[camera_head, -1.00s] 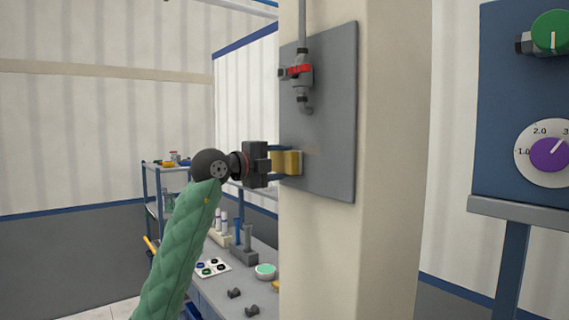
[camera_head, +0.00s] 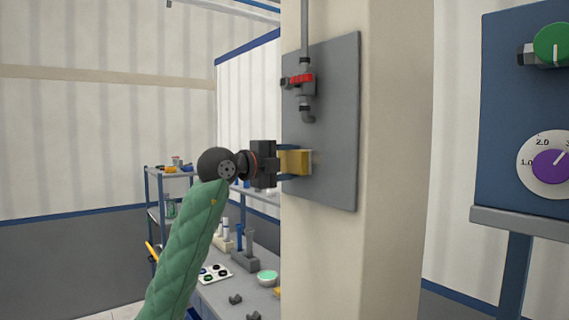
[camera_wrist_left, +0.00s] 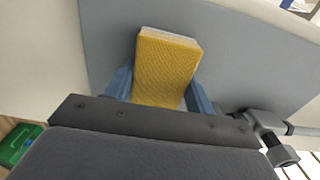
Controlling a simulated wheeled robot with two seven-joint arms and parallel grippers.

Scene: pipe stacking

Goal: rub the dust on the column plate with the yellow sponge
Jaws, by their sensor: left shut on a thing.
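The yellow sponge (camera_head: 295,161) is held between the blue fingers of my left gripper (camera_head: 292,162). It also shows in the left wrist view (camera_wrist_left: 165,70), with a paler layer along its far edge. The gripper is shut on it. The sponge is at the grey column plate (camera_head: 335,120), at the lower left part of the plate; its pale face seems to be against or very close to the plate. I cannot make out dust on the plate now; the sponge and gripper cover part of it. My right gripper is not in view.
A pipe with a red-handled valve (camera_head: 302,80) sticks out from the plate above the sponge. A workbench (camera_head: 222,297) with small parts and a green-topped dish (camera_head: 267,278) stands behind at lower left. A blue panel with a purple dial (camera_head: 552,165) is at right.

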